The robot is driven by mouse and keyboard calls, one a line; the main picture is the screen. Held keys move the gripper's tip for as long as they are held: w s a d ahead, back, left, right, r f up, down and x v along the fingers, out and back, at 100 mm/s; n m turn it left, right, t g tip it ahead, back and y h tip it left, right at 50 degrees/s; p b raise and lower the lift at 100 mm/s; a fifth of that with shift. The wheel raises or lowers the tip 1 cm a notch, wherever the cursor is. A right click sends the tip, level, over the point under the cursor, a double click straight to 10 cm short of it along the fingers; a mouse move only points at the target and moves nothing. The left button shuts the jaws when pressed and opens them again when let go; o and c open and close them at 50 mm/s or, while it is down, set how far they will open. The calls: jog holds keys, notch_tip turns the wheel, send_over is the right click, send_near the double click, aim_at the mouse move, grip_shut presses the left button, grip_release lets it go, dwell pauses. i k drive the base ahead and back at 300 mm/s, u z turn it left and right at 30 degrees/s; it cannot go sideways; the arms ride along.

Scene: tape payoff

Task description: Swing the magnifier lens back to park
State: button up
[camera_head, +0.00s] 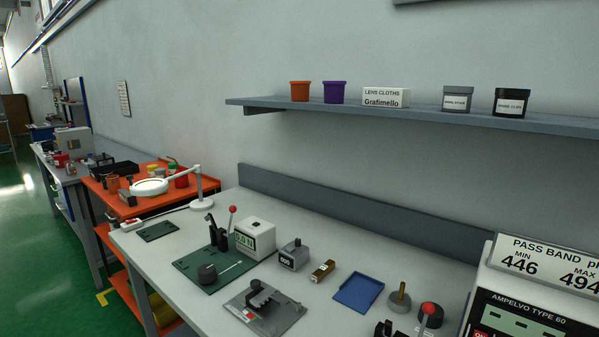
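The magnifier (201,200) is a white lamp with a round base at the back left of the grey bench. Its jointed white arm rises from the base and reaches left. The round, pale lens head (149,187) hangs at the arm's left end, and from this view it overlaps the orange cart behind. No park mark or rest for the lens can be made out. My gripper is not in view.
On the bench (190,268) stand a green fixture plate (185,262) with a red-knobbed lever, a white display box (255,238), a grey fixture (283,321), a blue tray (358,293) and a large meter (535,310). A shelf (420,112) with pots runs above. Green floor lies left.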

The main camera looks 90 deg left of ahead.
aim_at(147, 187)
jog(key=u, duration=2.95)
jog(key=k, duration=1.25)
jog(key=u, duration=0.25)
jog(key=i, duration=0.55)
jog(key=u, duration=0.55)
jog(key=i, duration=1.35)
jog(key=z, duration=0.75)
